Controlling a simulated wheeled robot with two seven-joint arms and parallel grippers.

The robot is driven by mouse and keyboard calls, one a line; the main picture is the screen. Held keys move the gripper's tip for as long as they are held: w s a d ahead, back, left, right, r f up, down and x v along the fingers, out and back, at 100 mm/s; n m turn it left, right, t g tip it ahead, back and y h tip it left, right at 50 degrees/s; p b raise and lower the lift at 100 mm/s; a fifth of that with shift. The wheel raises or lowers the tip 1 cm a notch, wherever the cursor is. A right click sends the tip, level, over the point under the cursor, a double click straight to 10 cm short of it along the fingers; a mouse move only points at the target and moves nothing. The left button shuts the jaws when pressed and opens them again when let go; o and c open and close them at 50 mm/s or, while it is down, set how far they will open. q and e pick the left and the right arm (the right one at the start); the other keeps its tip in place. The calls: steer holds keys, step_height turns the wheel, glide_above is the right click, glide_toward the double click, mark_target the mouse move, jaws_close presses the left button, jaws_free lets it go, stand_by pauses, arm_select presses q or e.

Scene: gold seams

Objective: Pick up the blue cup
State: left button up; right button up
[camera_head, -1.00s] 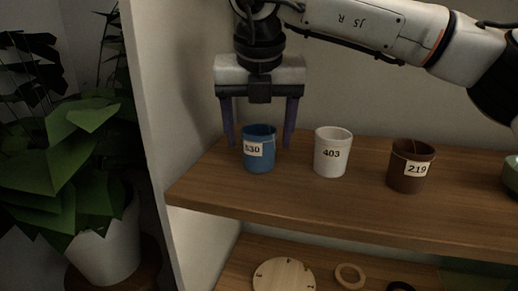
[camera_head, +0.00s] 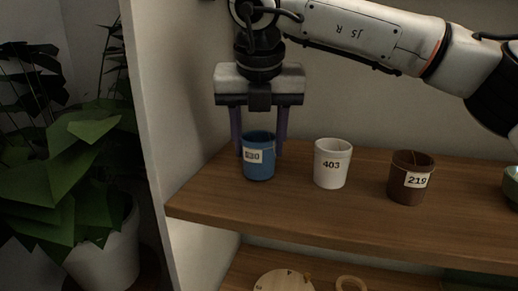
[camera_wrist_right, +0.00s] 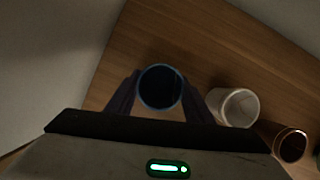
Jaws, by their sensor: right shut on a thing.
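The blue cup (camera_head: 259,160) with a white number label stands upright on the wooden shelf, at its left end. My right gripper (camera_head: 259,150) points down from above, with one finger on each side of the cup, shut on it. In the right wrist view the blue cup (camera_wrist_right: 160,87) shows from above, between the two dark fingers of my right gripper (camera_wrist_right: 158,92). The cup appears to rest on the shelf still. My left gripper is in neither view.
A white cup (camera_head: 332,163) labelled 403 and a brown cup (camera_head: 408,178) labelled 219 stand to the right. A green bowl-like thing (camera_head: 511,184) is at the right edge. The shelf's side panel (camera_head: 180,110) is close on the left. A plant (camera_head: 80,170) stands beyond it.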

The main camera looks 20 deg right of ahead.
steer(key=shift+r, duration=0.5)
steer(key=shift+b+v, duration=0.4)
steer(key=shift+v, duration=0.4)
steer(key=s+a+b, duration=0.1)
steer(key=s, duration=0.2)
steer(key=s+a+b, duration=0.1)
steer(key=s, duration=0.2)
steer(key=s+a+b, duration=0.1)
steer(key=s, duration=0.2)
steer(key=shift+s+f, duration=0.1)
steer(key=shift+s, duration=0.2)
steer(key=s+a+b, duration=0.2)
steer(key=s, duration=0.5)
steer(key=shift+r, duration=0.2)
steer(key=shift+a, duration=0.1)
